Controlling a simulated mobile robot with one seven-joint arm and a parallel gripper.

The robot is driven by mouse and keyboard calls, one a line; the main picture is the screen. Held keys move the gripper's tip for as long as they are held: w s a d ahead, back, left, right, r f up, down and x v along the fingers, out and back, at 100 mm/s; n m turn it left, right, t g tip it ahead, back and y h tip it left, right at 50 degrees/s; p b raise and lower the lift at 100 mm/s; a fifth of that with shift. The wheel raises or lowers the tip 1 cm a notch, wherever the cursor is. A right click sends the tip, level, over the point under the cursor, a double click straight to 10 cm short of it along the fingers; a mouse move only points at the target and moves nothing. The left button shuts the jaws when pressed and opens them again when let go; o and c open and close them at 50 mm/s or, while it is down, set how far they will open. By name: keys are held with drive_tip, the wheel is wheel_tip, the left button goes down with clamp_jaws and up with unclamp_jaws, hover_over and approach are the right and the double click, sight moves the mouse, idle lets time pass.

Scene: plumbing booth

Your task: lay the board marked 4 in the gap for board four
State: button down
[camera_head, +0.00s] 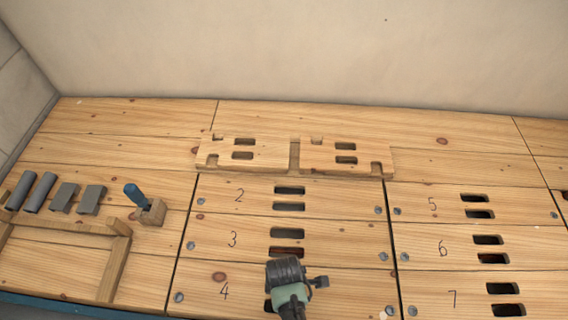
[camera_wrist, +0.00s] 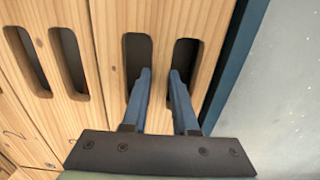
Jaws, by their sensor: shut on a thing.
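The board marked 4 (camera_head: 224,291) lies in the front row of the middle column, just in front of the board marked 3 (camera_head: 233,240). In the head view it looks about level with its neighbours. My gripper (camera_head: 286,272) is over its slots and hides part of them. In the wrist view the blue fingers of my gripper (camera_wrist: 161,80) reach into the two slots of board 4 and are shut on the wood strip (camera_wrist: 161,45) between them. The fingertips in the slots are partly hidden. Any gap under the board cannot be seen.
Two notched boards (camera_head: 245,152) lie raised at the back. Boards 5, 6 and 7 (camera_head: 455,299) are to the right. Grey blocks (camera_head: 64,197), a blue-handled tool (camera_head: 136,195) and a wooden frame (camera_head: 117,266) are on the left. A blue bench edge (camera_wrist: 236,60) runs beside board 4.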

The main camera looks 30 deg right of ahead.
drive_tip(key=shift+w+f, duration=0.1)
idle(0.7)
drive_tip(key=c, duration=0.6)
unclamp_jaws()
drive_tip(key=shift+f, duration=0.15)
wheel_tip(320, 180, up, 13)
drive_tip(key=p, duration=0.8)
